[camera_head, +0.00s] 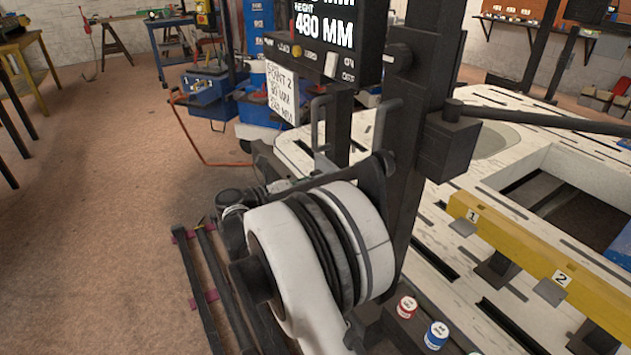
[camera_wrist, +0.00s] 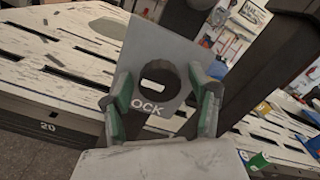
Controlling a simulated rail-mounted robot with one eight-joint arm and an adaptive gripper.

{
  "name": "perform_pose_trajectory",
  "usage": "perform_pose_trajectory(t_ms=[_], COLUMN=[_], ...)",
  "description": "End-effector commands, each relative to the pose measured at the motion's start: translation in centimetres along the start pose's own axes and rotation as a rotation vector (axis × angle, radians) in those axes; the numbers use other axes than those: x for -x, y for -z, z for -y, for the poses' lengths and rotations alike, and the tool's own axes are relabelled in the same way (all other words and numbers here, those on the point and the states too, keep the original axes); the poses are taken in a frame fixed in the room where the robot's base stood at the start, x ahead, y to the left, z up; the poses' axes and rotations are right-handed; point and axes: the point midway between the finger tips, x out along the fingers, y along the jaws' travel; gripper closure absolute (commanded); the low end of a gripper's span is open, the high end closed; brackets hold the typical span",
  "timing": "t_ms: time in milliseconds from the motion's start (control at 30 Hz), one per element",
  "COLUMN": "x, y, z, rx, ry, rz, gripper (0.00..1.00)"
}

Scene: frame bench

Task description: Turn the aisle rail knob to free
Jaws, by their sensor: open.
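In the wrist view, a dark round knob (camera_wrist: 158,82) with a small white mark stands on a grey plate (camera_wrist: 150,42). The letters "OCK" show on the plate below the knob; the rest of the lettering is covered by my left finger. My gripper (camera_wrist: 162,92) is open, with one green-padded finger on each side of the knob. Gaps seem to show between fingers and knob, but I cannot tell whether either finger touches. In the head view, my arm fills the lower middle, and I cannot make out the knob or the gripper there.
A white slotted bench (camera_head: 482,212) stands at the right, with a yellow rail (camera_head: 530,246) bearing numbered tabs. A dark upright post (camera_head: 420,130) and a height display (camera_head: 324,28) reading 480 MM stand close to my arm. Red-capped (camera_head: 407,307) and blue-capped (camera_head: 436,335) containers are near it.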

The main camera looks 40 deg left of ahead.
Motion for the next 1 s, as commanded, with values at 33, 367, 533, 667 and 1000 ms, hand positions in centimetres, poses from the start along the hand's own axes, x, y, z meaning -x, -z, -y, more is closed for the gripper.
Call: perform_pose_trajectory(t_ms=[33, 367, 533, 667, 1000], x=[0.00, 0.02, 0.03, 0.04, 0.01], y=[-0.01, 0.00, 0.00, 0.01, -0.03], z=[0.01, 0.01, 0.01, 0.02, 0.02], rx=[0.000, 0.000, 0.000, 0.006, 0.139], ry=[0.000, 0.000, 0.000, 0.000, 0.000], rz=[0.000, 0.000, 0.000, 0.000, 0.000], gripper=[0.44, 0.70, 0.90, 0.90, 0.90])
